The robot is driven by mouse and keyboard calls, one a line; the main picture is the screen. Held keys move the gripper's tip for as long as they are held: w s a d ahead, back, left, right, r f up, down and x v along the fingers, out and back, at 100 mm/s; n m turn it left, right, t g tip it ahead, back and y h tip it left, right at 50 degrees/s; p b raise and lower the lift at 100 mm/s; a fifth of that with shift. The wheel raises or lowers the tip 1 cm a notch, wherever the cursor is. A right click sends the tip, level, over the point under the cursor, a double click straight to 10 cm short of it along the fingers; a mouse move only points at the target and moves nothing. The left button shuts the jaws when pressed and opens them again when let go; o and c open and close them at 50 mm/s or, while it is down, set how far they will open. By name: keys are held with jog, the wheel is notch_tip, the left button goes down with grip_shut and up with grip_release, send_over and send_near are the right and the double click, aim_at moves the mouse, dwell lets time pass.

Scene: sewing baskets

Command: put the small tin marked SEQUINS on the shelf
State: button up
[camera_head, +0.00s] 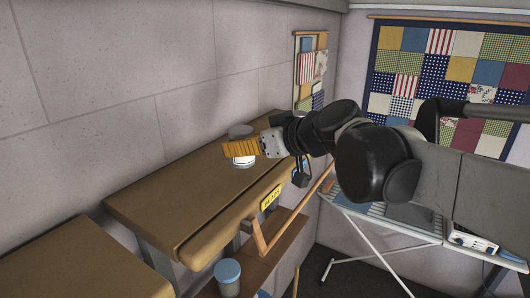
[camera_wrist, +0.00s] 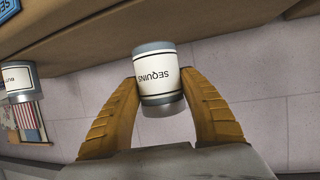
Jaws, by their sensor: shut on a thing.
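The small tin (camera_wrist: 160,72) has a grey lid and a white label reading SEQUINS, upside down in the wrist view. My gripper (camera_wrist: 159,84) is shut on it, one orange finger on each side. In the head view the tin (camera_head: 243,162) is partly hidden behind the fingers of my gripper (camera_head: 238,148). It appears over the brown wooden top board (camera_head: 170,195); I cannot tell whether it touches the board. A blue sign (camera_wrist: 8,8) beginning "SE" is cut off at the upper left of the wrist view.
A yellow label (camera_head: 271,197) is on the front below the board. A blue-lidded tin (camera_head: 228,277) stands on the lower wooden shelf (camera_head: 262,262). Another white-labelled tin (camera_wrist: 19,84) shows at left in the wrist view. An ironing board (camera_head: 370,210) stands at right.

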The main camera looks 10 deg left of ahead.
aim_at(241, 161)
jog(key=shift+a+f, duration=0.2)
jog(key=shift+a, duration=0.1)
notch_tip(241, 161, down, 3)
jog(key=shift+f+p, duration=0.1)
jog(key=shift+p, duration=0.4)
jog(key=shift+w+f, duration=0.1)
jog(key=shift+f, duration=0.35)
jog(key=o, duration=1.2)
jog(key=shift+f, duration=0.15)
jog(key=shift+o, duration=0.2)
